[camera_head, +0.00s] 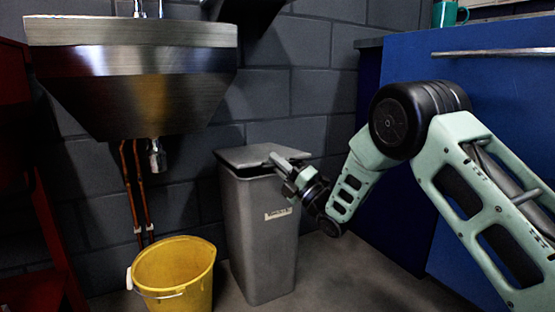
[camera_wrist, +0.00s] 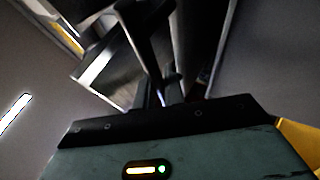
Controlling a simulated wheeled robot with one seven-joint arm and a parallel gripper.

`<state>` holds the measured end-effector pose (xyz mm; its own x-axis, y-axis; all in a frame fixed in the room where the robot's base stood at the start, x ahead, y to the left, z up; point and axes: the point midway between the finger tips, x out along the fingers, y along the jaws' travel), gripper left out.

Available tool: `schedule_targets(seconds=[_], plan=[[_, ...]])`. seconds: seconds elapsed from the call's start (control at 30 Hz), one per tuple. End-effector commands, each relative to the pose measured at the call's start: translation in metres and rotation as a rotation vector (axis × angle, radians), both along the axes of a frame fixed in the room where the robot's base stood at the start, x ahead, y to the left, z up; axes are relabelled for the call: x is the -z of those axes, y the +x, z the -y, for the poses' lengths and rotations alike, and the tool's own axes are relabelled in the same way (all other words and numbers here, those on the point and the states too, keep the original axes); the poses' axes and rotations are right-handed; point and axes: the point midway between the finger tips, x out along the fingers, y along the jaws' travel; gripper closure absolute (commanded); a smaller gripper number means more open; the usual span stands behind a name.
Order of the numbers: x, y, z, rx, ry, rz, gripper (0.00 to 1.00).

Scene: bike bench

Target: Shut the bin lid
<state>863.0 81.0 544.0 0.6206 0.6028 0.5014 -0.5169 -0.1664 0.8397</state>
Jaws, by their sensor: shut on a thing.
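The bin (camera_head: 263,235) is a tall grey container with a small pale label, standing on the floor under and right of the sink. Its flat grey lid (camera_head: 240,155) lies over the top, slightly tilted, with a narrow dark gap below its front edge. My gripper (camera_head: 275,160) reaches in from the right and is shut on the lid at its right front part. The fingertips partly cover that edge.
A yellow bucket (camera_head: 175,275) stands on the floor left of the bin. A steel sink (camera_head: 135,80) with copper pipes hangs on the block wall. A blue cabinet (camera_head: 400,65) is at the right, with a green mug (camera_head: 446,14) above. A red frame (camera_head: 45,215) is at the left.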

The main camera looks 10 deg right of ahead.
Motion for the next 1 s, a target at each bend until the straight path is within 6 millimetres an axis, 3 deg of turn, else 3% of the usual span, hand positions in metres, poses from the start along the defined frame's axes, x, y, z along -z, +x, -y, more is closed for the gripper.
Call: schedule_targets(seconds=[0.2,0.7,0.73,0.8,1.0], plan=[[0.02,0.0,0.0,-0.003,0.001,0.005,1.0],[0.026,0.0,0.0,-0.004,0.001,-0.001,1.0],[0.026,0.0,0.0,-0.005,0.0,0.0,0.84],[0.026,0.0,0.0,-0.004,0.001,0.001,0.68],[0.026,0.002,0.0,-0.001,0.0,0.0,0.68]])
